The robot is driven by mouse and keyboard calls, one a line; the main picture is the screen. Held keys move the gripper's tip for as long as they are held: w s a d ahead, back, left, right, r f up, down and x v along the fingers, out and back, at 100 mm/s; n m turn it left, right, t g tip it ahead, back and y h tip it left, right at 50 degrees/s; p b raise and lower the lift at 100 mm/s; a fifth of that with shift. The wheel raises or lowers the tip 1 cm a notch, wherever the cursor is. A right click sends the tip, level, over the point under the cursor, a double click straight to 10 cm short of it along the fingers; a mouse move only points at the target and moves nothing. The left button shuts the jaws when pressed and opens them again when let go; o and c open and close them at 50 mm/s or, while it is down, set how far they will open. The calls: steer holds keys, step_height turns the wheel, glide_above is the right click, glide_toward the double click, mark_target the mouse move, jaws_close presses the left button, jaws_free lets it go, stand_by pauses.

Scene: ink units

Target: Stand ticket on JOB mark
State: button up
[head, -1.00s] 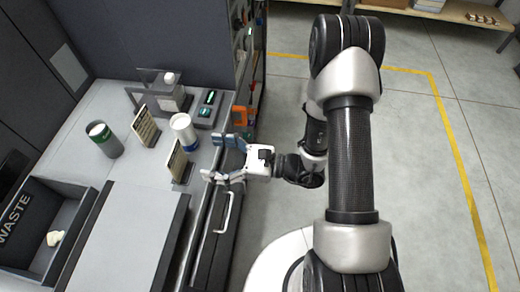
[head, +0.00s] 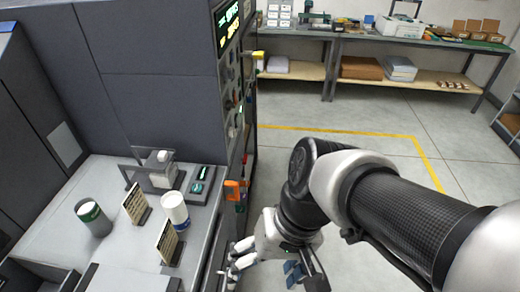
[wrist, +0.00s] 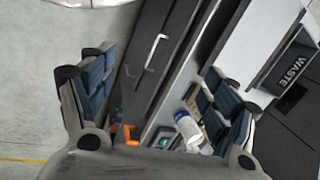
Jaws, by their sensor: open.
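Two beige cards with dark printed lines stand upright on the grey counter (head: 60,225) in the head view: one farther back (head: 135,204), one nearer the front edge (head: 168,243). I cannot tell which is the ticket. No JOB mark is readable. My gripper (head: 266,266) is open and empty, out past the counter's front edge, to the right of the nearer card and apart from it. In the wrist view the blue-padded fingers (wrist: 152,75) are spread wide, with the counter front behind them.
A small device (head: 160,172) stands behind. An orange part (head: 234,190) is on the cabinet side. The WASTE bin (wrist: 290,68) shows in the wrist view. Open floor lies right.

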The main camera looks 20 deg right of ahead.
steer(key=w+d+r+n+t+h, duration=0.1)
steer(key=d+r+n+t+h, duration=0.1)
steer(key=d+r+t+h, duration=0.1)
steer(key=d+r+t, duration=0.1)
steer(key=d+r, duration=0.1)
steer(key=d, duration=0.1)
steer(key=shift+w+d+r+t, duration=0.2)
steer(key=shift+w+t, duration=0.1)
steer(key=shift+t, duration=0.1)
